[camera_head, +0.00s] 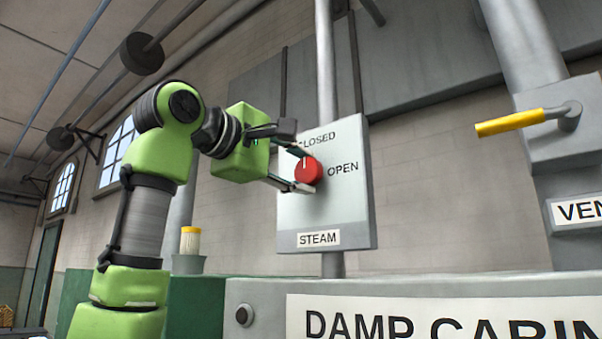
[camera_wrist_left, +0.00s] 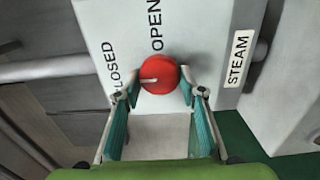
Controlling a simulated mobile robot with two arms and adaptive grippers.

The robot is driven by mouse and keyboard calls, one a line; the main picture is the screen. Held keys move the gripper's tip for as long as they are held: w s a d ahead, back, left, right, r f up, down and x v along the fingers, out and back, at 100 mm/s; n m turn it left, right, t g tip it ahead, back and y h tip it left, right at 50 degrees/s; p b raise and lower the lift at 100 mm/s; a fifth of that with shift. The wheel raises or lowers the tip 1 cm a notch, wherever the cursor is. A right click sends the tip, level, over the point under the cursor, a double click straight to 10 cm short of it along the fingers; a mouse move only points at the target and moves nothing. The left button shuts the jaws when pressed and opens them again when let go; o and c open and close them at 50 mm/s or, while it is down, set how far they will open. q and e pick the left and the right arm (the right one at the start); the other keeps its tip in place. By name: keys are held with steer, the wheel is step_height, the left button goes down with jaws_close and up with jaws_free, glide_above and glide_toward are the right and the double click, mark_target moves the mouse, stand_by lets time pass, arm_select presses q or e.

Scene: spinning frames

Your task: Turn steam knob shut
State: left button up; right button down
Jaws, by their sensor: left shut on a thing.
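The red steam knob (camera_head: 312,172) sits on a grey panel (camera_head: 350,220) marked CLOSED above it, OPEN to its right and STEAM below. Its white pointer line points up toward CLOSED in the head view. In the left wrist view the knob (camera_wrist_left: 160,72) shows its white line pointing left, on the CLOSED side. My left gripper (camera_head: 305,171) is shut on the knob, one finger above and one below. In the left wrist view its teal-padded fingers (camera_wrist_left: 159,90) are at both sides of the knob. My right gripper is in neither view.
A yellow-handled lever (camera_head: 510,122) sticks out from a grey box at the right, above a VEN sign (camera_head: 578,210). The damp cabinet (camera_head: 262,292) stands below the panel. A yellow-topped jar or bobbin (camera_head: 190,241) stands behind my left arm.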

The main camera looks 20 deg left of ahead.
arm_select(q)
steer(key=shift+f, duration=0.1)
stand_by(0.4)
steer(key=o, duration=1.1)
steer(key=shift+a, duration=0.15)
steer(key=shift+s, duration=0.1)
steer(key=shift+s, duration=0.3)
steer(key=v, duration=1.1)
steer(key=shift+s+a, duration=0.1)
steer(key=shift+a, duration=0.05)
